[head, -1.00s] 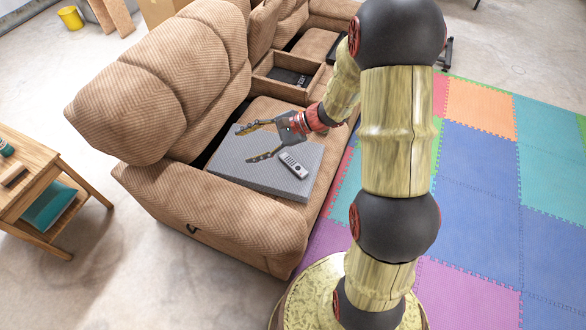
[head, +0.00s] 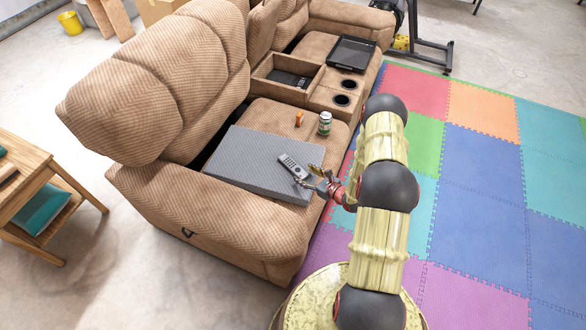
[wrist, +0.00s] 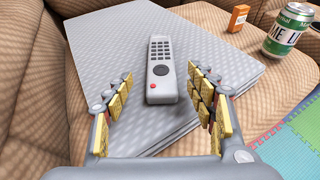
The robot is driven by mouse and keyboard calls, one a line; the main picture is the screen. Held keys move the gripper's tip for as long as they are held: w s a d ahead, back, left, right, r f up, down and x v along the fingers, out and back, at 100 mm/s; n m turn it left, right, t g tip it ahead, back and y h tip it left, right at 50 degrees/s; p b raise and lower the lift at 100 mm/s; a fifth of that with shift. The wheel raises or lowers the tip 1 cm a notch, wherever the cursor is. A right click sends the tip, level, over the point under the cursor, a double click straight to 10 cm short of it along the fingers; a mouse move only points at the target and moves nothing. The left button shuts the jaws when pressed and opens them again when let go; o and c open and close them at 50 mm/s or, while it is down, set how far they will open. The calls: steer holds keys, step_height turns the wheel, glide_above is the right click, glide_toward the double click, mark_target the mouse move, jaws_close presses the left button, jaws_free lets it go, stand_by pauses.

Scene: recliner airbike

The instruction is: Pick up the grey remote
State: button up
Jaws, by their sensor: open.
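The grey remote (head: 293,166) lies flat on a grey textured pad (head: 240,158) on the recliner seat. In the wrist view the remote (wrist: 160,66) has dark buttons, with a red one at its near end, and points away from me. My gripper (head: 309,175) is low at the pad's right edge, beside the remote's near end. In the wrist view my gripper (wrist: 162,95) is open and empty. Its fingers stand left and right of the remote's near end, apart from it.
A can (head: 325,123) and a small orange box (head: 299,118) stand on the seat behind the pad. A wooden side table (head: 22,170) stands at left. Foam mats (head: 470,180) cover the floor at right.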

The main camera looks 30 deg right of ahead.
mark_target(296, 168)
steer(key=b+x, duration=0.2)
steer(key=x, duration=0.4)
steer(key=shift+w+r+b, duration=0.1)
steer(key=shift+w+b, duration=0.05)
steer(key=shift+b, duration=0.2)
steer(key=shift+w+a, duration=0.1)
steer(key=shift+o, duration=0.4)
steer(key=shift+c, duration=0.7)
